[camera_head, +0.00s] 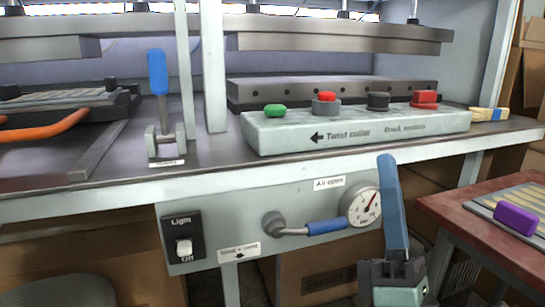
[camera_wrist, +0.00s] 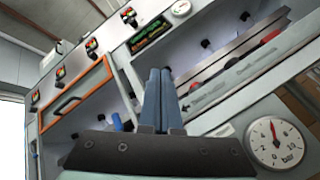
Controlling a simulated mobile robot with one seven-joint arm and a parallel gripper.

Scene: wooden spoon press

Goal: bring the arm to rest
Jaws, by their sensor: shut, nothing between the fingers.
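My gripper (camera_head: 387,162) points upward in the lower right of the head view, in front of the press's front panel. Its blue fingers are shut and hold nothing. In the wrist view the gripper (camera_wrist: 161,72) shows its two fingers side by side, pressed together. In the head view its fingers stand just right of the pressure gauge (camera_head: 361,207). I cannot tell how far they are from the panel.
A control box (camera_head: 360,130) with several buttons sits on the bench. A blue-handled lever (camera_head: 157,75) stands left of it. A blue valve handle (camera_head: 326,226) and light switch (camera_head: 183,247) are on the panel. A red-brown table (camera_head: 450,215) with a purple object (camera_head: 516,219) stands right.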

